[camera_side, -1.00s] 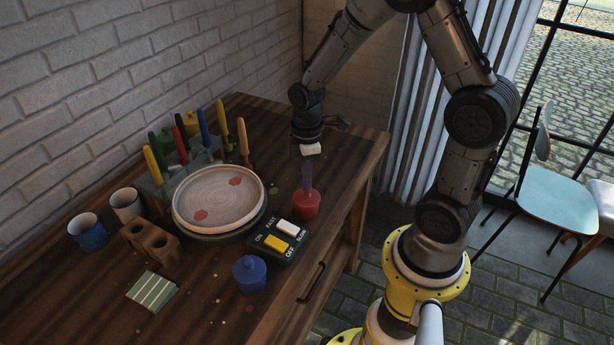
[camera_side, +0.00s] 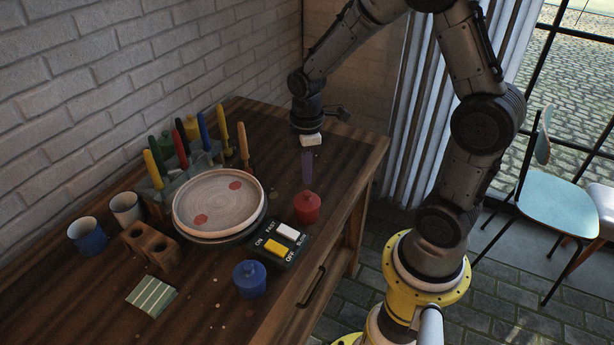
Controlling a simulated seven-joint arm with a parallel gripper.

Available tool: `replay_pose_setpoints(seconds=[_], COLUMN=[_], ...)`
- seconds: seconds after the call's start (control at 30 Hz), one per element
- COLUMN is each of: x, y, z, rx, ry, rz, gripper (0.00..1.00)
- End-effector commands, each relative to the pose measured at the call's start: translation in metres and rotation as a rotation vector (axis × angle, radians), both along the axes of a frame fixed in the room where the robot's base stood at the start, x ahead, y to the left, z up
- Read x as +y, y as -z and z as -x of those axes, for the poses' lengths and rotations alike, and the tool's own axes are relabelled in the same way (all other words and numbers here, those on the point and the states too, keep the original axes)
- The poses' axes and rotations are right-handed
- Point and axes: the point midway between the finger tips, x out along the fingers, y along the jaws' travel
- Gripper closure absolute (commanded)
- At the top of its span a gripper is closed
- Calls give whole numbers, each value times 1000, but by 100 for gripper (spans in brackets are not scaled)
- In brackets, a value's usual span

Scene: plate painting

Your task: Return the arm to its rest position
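I cannot tell whether my gripper is open or shut. My arm is bent, with its elbow high. A pale round plate (camera_side: 218,202) with two red spots lies on a dark round base, left of my gripper.
A switch box (camera_side: 281,246) and a blue pot (camera_side: 250,279) stand near the table's front edge. Several upright coloured tools (camera_side: 203,130) stand in a rack behind the plate. Two cups (camera_side: 88,235), a brown holder (camera_side: 148,242) and a striped pad (camera_side: 152,296) are at left.

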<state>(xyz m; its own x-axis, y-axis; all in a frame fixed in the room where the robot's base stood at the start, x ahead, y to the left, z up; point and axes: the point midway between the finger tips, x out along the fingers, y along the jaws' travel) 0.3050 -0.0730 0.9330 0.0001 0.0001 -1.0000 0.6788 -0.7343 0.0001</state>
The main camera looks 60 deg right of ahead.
Motion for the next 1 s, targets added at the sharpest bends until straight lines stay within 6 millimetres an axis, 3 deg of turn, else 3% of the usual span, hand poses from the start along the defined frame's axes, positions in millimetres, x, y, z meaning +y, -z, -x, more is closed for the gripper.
replay_pose_setpoints(seconds=[0.6,1.0], x=[0,1], y=[-33,-35], z=[0,0], rx=[-1,0], ry=[0,-2], rz=[0,0], gripper=[100,100])
